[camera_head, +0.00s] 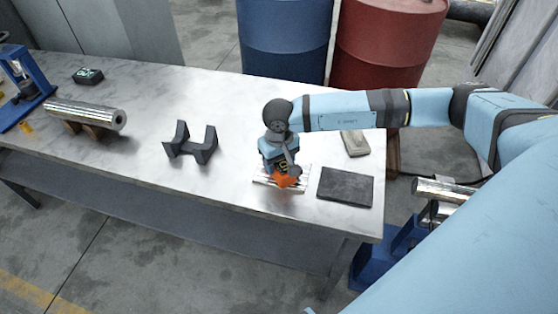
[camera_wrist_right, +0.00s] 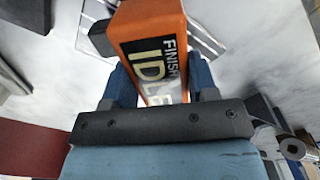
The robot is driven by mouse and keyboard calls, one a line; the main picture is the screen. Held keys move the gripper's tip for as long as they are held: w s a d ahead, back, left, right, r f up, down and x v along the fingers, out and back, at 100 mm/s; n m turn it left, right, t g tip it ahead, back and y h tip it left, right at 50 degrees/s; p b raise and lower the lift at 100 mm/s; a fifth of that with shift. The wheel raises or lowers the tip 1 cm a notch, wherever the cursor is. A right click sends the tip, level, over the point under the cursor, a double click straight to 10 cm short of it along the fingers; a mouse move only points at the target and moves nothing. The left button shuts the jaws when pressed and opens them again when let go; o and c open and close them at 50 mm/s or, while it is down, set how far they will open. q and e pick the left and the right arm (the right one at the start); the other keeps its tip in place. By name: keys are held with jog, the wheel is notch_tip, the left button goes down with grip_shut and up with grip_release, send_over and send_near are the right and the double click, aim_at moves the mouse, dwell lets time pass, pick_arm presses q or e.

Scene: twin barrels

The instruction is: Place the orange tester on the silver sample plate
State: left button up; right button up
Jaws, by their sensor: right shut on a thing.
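The orange tester (camera_head: 286,181) is held in my right gripper (camera_head: 283,170), low over the silver sample plate (camera_head: 262,179) near the table's right end. In the right wrist view the orange tester (camera_wrist_right: 150,35), with a dark label, sits between the two fingers of my right gripper (camera_wrist_right: 162,80). The silver plate's slotted surface (camera_wrist_right: 203,32) shows behind and beside it. The gripper and tester hide part of the plate, and I cannot tell whether the tester touches it. My left gripper is not in view.
A dark flat pad (camera_head: 345,187) lies just right of the plate, with a beige block (camera_head: 355,143) behind it. A black cradle (camera_head: 190,145) and a silver cylinder (camera_head: 85,114) stand to the left. Blue (camera_head: 285,35) and red (camera_head: 385,40) barrels stand behind the table.

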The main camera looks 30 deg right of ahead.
jog(key=o, duration=0.7)
jog(key=shift+f, duration=0.2)
jog(key=shift+c, duration=0.2)
jog(key=o, duration=0.4)
jog(key=shift+r, duration=0.45)
notch_tip(320, 180, up, 12)
jog(key=shift+f+b, duration=0.2)
jog(key=shift+b, duration=0.3)
